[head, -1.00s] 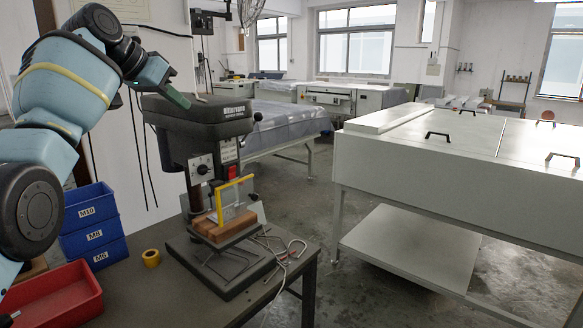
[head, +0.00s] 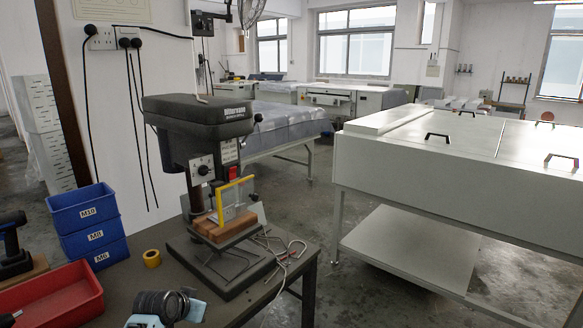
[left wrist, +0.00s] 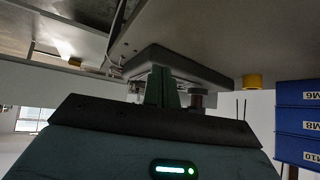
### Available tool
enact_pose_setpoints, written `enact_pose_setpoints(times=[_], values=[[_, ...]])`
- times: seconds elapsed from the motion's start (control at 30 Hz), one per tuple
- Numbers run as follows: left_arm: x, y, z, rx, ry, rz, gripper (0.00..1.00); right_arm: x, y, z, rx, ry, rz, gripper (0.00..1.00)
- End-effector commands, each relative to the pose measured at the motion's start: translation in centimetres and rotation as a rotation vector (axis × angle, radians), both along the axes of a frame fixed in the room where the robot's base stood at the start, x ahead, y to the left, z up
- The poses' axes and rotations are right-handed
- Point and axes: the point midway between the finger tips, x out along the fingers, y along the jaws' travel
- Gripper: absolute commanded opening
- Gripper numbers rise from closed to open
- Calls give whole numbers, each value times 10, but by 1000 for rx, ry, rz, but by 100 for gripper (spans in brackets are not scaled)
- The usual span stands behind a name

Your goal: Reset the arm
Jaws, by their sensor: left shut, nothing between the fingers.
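My left arm (head: 165,306) shows only as a small dark and light-blue part at the bottom edge of the head view, in front of the workbench (head: 120,290). Its gripper cannot be made out there. In the left wrist view, which is upside down, the left gripper (left wrist: 162,86) has its dark green fingers together, with nothing between them. The drill press base (left wrist: 180,62) appears beyond the fingers. My right gripper is in neither view.
The drill press (head: 205,150) stands on the bench with a wooden block (head: 225,227) on it. Blue bins (head: 92,232), a red tray (head: 50,296), a yellow tape roll (head: 151,258) and a cordless drill (head: 12,245) are at left. A white machine (head: 450,160) stands at right.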

Motion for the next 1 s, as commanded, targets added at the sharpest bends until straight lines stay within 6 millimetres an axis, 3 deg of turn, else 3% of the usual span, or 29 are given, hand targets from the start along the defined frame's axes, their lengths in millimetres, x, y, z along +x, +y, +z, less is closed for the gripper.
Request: enact_pose_setpoints(times=[0.03,0.2,0.5,0.73,0.9,1.0], values=[[-20,-2,-26,1,8,7,0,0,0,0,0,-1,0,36],[-83,-6,-88,8,6,27,0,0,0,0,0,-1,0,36],[-212,-18,-161,0,-2,50,0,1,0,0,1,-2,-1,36],[-317,-28,-182,-23,-9,63,0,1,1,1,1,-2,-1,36],[-389,-36,-179,-45,-14,72,0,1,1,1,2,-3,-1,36],[-421,-39,-173,-58,-17,76,0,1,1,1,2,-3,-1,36]])
